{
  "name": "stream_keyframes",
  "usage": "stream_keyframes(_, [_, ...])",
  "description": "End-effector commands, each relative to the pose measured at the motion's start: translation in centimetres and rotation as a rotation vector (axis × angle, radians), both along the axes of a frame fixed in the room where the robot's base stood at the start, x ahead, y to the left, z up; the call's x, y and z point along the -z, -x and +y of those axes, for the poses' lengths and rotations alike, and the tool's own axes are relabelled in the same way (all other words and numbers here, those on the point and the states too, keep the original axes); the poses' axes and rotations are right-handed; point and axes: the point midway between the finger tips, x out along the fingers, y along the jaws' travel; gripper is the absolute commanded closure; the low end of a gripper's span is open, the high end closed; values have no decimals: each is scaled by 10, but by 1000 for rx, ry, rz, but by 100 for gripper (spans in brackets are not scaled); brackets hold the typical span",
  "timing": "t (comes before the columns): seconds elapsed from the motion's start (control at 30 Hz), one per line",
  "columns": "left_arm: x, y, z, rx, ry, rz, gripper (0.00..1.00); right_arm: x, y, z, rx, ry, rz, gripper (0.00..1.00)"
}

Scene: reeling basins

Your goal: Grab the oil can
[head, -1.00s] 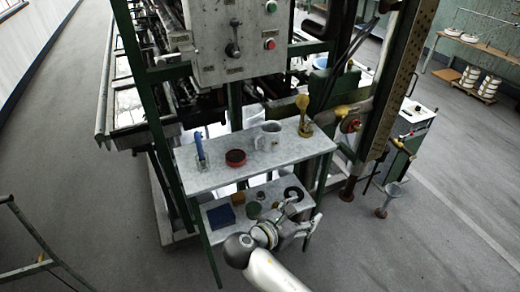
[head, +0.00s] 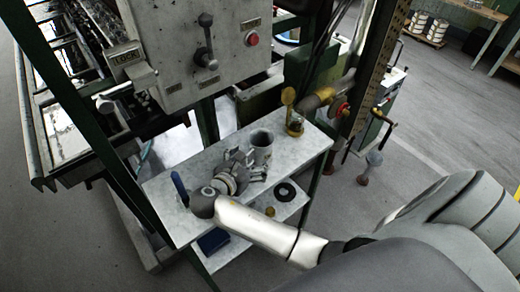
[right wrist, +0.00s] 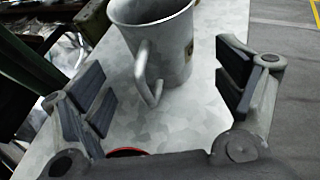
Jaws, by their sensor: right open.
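A grey metal can (head: 262,147) with an open top stands upright on the upper shelf (head: 170,213). It is the likeliest oil can, though I cannot confirm this. In the right wrist view the can (right wrist: 172,45) shows a loop handle toward me and a brownish label at its right side. My right gripper (head: 257,167) is open just in front of it, low over the shelf. In the wrist view the gripper's fingers (right wrist: 170,85) are spread to either side of the handle, apart from the can. My left gripper is not in view.
A brass-topped item (head: 293,112) stands behind the can, near the shelf's far end. A blue upright item (head: 180,188) is at the left end. A red rim (right wrist: 127,152) shows below the handle. The lower shelf holds a black ring (head: 285,191) and a blue box (head: 213,240).

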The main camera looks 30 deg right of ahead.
Motion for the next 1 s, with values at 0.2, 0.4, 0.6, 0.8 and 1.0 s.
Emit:
stream_keyframes(0.2, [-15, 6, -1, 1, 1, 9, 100, 6, -12, -30, 2, 4, 1, 13])
stream_keyframes(0.4, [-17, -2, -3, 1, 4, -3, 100, 14, -19, -42, -1, 0, 0, 13])
stream_keyframes(0.6, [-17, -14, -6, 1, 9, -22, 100, 15, -19, -42, -1, 0, 0, 13])
stream_keyframes(0.8, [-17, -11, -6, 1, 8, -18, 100, 15, -19, -42, -1, 0, 0, 39])
stream_keyframes(1.0, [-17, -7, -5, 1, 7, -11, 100, 15, -19, -41, 0, 0, 1, 64])
